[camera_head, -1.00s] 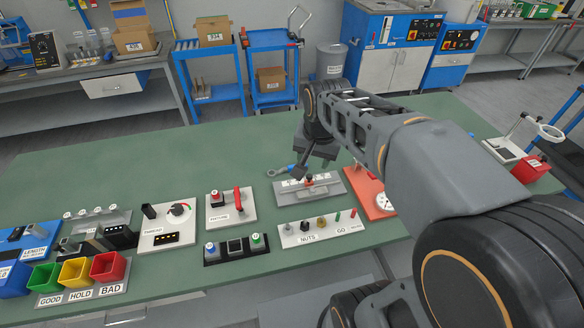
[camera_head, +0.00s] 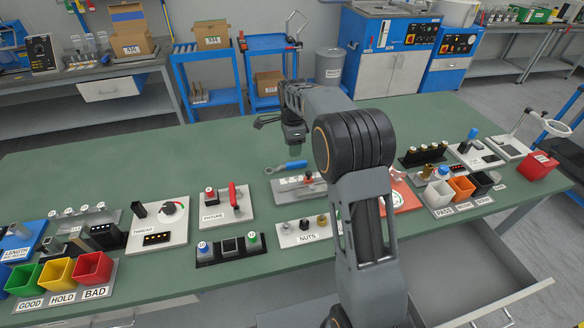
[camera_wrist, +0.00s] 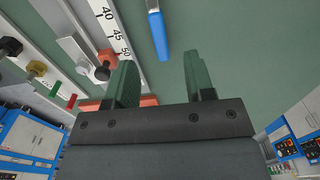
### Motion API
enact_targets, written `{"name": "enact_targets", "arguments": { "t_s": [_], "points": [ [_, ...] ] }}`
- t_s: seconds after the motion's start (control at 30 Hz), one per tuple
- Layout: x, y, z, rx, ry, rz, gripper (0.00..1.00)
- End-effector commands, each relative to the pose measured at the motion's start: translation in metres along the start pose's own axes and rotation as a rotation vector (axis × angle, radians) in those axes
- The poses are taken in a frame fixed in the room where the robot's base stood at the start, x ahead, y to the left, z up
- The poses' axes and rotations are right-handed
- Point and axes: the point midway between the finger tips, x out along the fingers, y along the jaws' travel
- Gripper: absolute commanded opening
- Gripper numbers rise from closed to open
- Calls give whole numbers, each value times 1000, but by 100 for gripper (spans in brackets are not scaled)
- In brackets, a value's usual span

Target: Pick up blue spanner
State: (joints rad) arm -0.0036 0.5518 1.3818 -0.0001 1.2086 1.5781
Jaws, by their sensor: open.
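The blue spanner (camera_head: 291,165) lies flat on the green bench top, just behind the grey plate with a red-topped slider. Its blue handle also shows at the top of the wrist view (camera_wrist: 158,34), between and beyond my two fingers. My gripper (camera_wrist: 156,80) is open and empty, with the green-padded fingers apart. In the head view my gripper (camera_head: 293,148) hangs above the bench, a little behind the spanner. The spanner's head end is cut off in the wrist view.
The grey ruler plate (camera_head: 290,188) lies close in front of the spanner; its scale (camera_wrist: 115,35) shows in the wrist view. A nuts board (camera_head: 302,235) stands nearer the front edge. The bench left of and behind the spanner (camera_head: 170,160) is clear.

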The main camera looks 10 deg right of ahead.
Motion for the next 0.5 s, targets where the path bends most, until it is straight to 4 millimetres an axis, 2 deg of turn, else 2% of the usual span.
{"name": "enact_targets", "arguments": {
  "t_s": [0.1, 0.37, 0.5],
  "points": [
    [16, 0, 0, -1, 0, 3, 49],
    [30, 1, 0, -1, 0, 1, 49],
    [49, 2, -2, -2, 0, 3, 49]
  ]
}}
